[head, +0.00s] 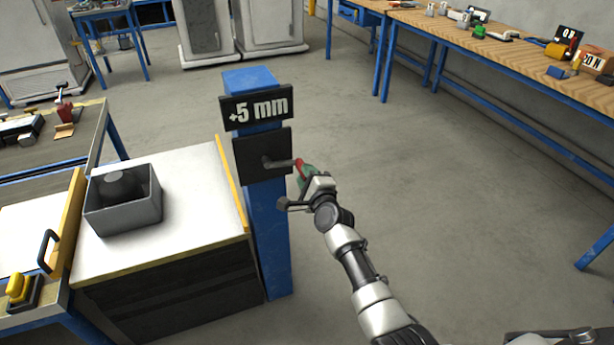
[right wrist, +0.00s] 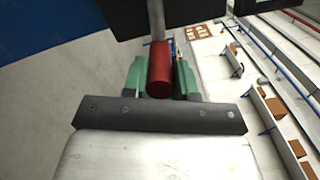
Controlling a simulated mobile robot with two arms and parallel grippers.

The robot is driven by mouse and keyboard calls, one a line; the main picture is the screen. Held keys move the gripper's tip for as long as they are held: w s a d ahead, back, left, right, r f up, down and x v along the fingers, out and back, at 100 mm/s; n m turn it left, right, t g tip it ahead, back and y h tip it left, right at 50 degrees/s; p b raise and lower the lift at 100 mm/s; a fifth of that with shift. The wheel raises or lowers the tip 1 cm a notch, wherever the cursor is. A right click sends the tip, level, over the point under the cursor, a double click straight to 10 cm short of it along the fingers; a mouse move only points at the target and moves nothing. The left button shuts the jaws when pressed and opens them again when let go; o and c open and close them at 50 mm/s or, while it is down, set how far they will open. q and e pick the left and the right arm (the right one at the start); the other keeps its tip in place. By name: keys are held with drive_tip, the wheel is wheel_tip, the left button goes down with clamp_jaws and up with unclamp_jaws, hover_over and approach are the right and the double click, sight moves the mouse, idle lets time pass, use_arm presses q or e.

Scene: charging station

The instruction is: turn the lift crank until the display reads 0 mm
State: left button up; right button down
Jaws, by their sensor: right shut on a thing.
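The display (head: 257,108) on the blue post (head: 268,225) reads +5 mm. Below it, the lift crank (head: 280,162) comes out of a dark plate (head: 250,166), its arm pointing right to a red handle. My right gripper (head: 303,174) is shut on the red handle, partly hiding it in the head view. In the right wrist view, the red handle (right wrist: 160,70) sits between the green fingers of my right gripper (right wrist: 160,78), with the grey crank arm (right wrist: 156,20) beyond it. My left gripper is not in view.
A white-topped cabinet (head: 190,225) with a grey open box (head: 150,213) holding a dark round thing stands left of the post. A wooden workbench (head: 490,45) with several items runs along the right. The floor right of the post is clear.

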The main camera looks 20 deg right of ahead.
drive_tip(key=shift+f, duration=0.2)
drive_tip(key=c, duration=0.9)
unclamp_jaws()
drive_tip(key=shift+r, duration=0.1)
drive_tip(key=shift+s, duration=0.6)
drive_tip(key=s+p, duration=0.1)
drive_tip(key=s, duration=0.8)
drive_tip(key=shift+s+d, duration=0.15)
drive_tip(key=shift+s, duration=0.2)
